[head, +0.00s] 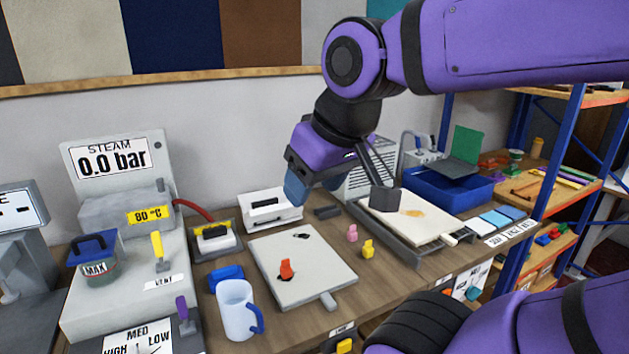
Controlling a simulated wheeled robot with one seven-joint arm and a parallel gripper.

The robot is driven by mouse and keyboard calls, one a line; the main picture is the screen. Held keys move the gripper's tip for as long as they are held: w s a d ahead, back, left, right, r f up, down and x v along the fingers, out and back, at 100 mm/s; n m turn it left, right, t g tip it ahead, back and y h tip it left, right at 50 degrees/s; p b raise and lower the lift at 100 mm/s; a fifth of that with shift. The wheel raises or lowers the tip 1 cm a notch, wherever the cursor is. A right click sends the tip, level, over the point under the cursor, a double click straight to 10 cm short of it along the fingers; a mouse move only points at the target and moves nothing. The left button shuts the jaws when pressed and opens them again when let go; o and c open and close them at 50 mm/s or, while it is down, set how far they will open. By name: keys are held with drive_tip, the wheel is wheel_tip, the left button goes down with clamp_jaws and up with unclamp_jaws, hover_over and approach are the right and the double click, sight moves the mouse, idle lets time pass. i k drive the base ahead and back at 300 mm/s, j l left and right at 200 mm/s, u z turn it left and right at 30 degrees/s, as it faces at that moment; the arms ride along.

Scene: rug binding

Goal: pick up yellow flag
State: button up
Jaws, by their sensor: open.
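A small yellow piece (368,249), which looks like the yellow flag, stands on the wooden bench right of the white board. A similar pink piece (352,233) stands just behind and left of it. My gripper (341,193) is above the bench, up and behind the yellow piece in the picture. Its two fingers are spread wide, with nothing seen between them. The yellow piece is in plain view and apart from the fingers.
A white board (310,285) with an orange piece (286,270) lies left of the yellow piece. A cream slab (405,218) on a grey base is to the right. A pale blue mug (236,309) stands at the front left, and a blue bin (450,190) at the back right.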

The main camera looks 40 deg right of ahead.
sight(368, 250)
drive_tip(key=z, duration=1.25)
drive_tip(key=i, duration=0.25)
